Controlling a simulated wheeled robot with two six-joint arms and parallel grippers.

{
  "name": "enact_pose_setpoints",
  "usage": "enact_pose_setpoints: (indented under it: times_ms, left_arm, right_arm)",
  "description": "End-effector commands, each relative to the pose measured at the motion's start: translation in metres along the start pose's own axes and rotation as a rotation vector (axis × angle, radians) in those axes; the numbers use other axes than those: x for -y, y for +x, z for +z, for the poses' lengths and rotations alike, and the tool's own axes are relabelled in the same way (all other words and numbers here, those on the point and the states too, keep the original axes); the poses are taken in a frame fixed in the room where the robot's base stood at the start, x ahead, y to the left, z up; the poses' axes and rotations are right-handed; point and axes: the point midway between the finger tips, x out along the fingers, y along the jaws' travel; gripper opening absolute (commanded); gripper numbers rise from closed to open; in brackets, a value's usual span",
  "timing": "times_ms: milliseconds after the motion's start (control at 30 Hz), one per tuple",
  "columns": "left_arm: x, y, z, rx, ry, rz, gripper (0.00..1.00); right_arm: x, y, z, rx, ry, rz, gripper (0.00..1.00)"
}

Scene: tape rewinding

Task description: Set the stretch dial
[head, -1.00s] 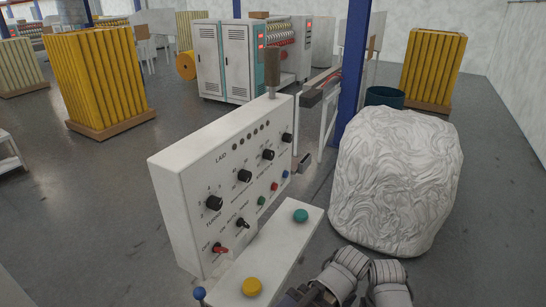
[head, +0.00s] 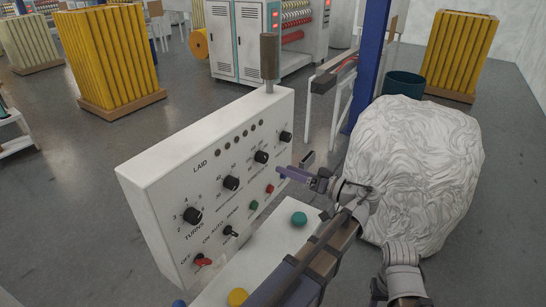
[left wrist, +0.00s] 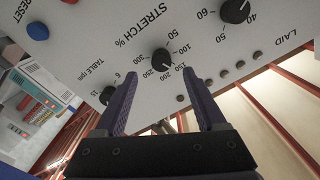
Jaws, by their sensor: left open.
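The stretch dial is a black knob on the white control panel (head: 155,190). It is the third large knob from the left in the head view (head: 261,157), and the left wrist view shows it upside down by "STRETCH %" (left wrist: 162,60). Its scale runs from 50 to 300; its pointer seems to face the 150–200 side, but this is too small to be sure. My left gripper (head: 283,172) is open, with purple fingers pointing at the panel. In the left wrist view the fingertips (left wrist: 161,80) lie either side of the dial, apparently short of it. My right gripper is not in view.
The table rpm knob (left wrist: 107,95) and another knob (left wrist: 235,10) flank the dial. Coloured buttons and switches sit lower on the panel. A grey post (head: 269,58) rises behind it. A white wrapped bale (head: 425,165) stands close to my arm at right.

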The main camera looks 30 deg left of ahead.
Motion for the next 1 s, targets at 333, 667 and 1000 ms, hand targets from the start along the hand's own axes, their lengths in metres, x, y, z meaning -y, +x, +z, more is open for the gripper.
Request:
enact_pose_setpoints:
  times_ms: [333, 667, 1000]
  left_arm:
    - [0.002, 0.022, -0.001, -0.005, -0.007, -0.008, 0.73]
    - [0.001, 0.068, -0.002, -0.005, -0.005, -0.007, 0.73]
    - [0.001, 0.079, -0.002, -0.006, -0.005, -0.004, 0.73]
  right_arm:
    - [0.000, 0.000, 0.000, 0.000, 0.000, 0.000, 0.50]
    - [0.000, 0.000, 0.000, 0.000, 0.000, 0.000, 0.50]
    - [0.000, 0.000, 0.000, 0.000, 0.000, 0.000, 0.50]
